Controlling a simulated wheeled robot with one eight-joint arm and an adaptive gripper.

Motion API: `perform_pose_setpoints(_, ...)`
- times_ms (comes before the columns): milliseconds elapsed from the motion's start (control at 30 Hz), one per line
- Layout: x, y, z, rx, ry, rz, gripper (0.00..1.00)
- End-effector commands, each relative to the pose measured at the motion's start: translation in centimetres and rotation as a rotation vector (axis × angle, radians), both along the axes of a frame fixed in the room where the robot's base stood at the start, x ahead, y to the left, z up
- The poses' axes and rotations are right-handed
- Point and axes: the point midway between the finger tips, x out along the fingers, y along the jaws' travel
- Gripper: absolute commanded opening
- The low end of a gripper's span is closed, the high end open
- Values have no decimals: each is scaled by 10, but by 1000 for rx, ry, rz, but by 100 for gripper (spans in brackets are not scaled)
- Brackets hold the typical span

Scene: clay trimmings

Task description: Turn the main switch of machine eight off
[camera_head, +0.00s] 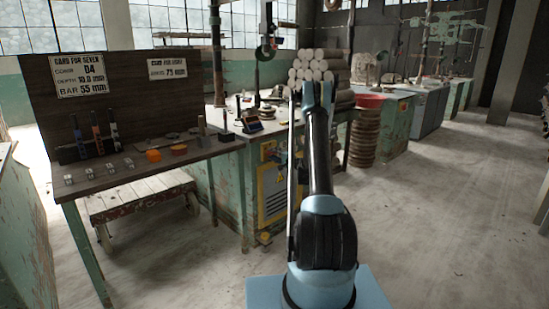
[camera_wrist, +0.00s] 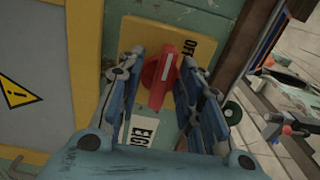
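The main switch is a red rotary knob (camera_wrist: 160,80) with a white line, on a yellow plate (camera_wrist: 126,42) in the wrist view. The knob's bar stands nearly upright in the picture, leaning right at its top. A sideways label "OFF" (camera_wrist: 187,48) is at the plate's upper right. A white label (camera_wrist: 142,131) below reads "EIG", its rest hidden by a finger. My gripper (camera_wrist: 162,72) is open around the knob, one finger on each side, with small gaps visible. In the head view my arm hides most of the gripper and knob; the yellow plate (camera_head: 267,149) shows partly.
A grey door with a yellow frame and warning triangle (camera_wrist: 17,92) lies left of the switch. A dark bench (camera_head: 110,180) with tools stands left in the head view. A stack of round discs (camera_head: 362,145) stands right of my arm. The floor at right is clear.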

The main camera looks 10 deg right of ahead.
Motion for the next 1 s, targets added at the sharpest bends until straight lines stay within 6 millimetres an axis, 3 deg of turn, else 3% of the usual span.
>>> perform_pose_setpoints(267, -8, -7, 0, 1, 0, -1, 33)
perform_pose_setpoints(700, -71, -54, -1, 1, 1, -3, 33)
perform_pose_setpoints(1000, -94, -70, -1, 0, 1, 0, 33)
